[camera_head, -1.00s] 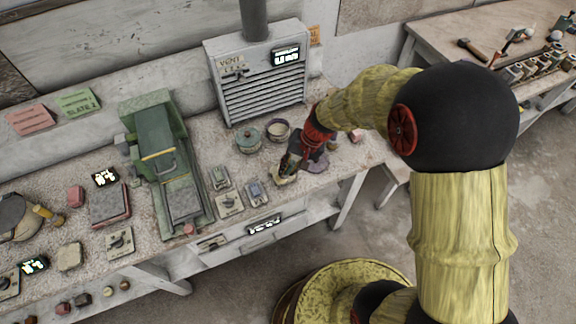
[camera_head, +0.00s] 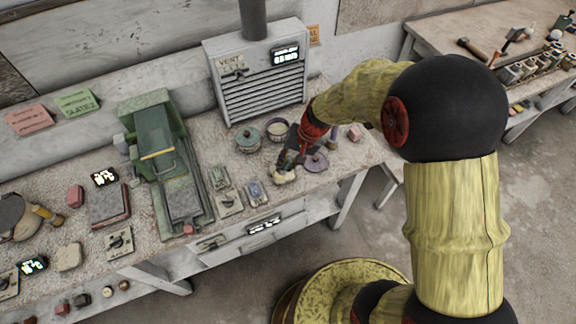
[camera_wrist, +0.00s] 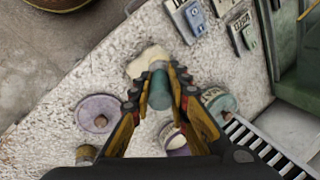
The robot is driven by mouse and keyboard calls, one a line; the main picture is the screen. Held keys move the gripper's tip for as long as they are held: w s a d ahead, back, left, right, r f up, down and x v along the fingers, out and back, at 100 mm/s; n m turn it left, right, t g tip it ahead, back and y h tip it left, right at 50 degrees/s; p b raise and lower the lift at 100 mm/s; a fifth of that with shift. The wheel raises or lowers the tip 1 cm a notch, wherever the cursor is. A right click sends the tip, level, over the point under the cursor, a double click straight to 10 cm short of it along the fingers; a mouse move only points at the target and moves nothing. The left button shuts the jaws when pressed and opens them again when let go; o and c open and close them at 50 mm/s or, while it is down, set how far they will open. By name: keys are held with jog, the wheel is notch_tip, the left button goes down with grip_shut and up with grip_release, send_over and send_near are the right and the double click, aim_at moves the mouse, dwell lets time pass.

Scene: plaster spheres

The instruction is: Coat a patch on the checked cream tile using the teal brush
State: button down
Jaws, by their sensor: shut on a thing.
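My gripper (camera_wrist: 160,84) is shut on the teal brush (camera_wrist: 160,92), whose thick teal body shows between the fingertips in the wrist view. The brush's working end is hard to make out. A cream, uneven-edged piece (camera_wrist: 147,60), which seems to be the cream tile, lies on the bench just beyond the fingertips. It also shows below my gripper (camera_head: 290,162) in the head view (camera_head: 283,177). Any check pattern is too small to tell. I cannot tell whether the brush touches it.
A teal pot (camera_head: 249,139) and an open purple-rimmed pot (camera_head: 278,129) stand behind my gripper. A purple lid (camera_head: 316,161) lies to its right. Switch plates (camera_head: 229,203), a green machine (camera_head: 158,150) and a louvred vent box (camera_head: 257,75) are nearby.

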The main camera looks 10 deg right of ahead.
jog(key=shift+w+a, duration=0.15)
jog(key=shift+w, duration=0.3)
jog(key=shift+s, duration=0.15)
jog(key=shift+s+d+b, duration=0.2)
jog(key=shift+s+d, duration=0.1)
jog(key=shift+s, duration=0.55)
jog(key=shift+s+d+b, duration=0.15)
jog(key=shift+s+d, duration=0.1)
jog(key=shift+s, duration=0.55)
jog(key=shift+w, duration=0.15)
jog(key=shift+w+a, duration=0.3)
jog(key=shift+w, duration=0.55)
jog(key=shift+w+a, duration=0.25)
jog(key=shift+w, duration=0.6)
jog(key=shift+s+r, duration=0.1)
jog(key=shift+r, duration=0.05)
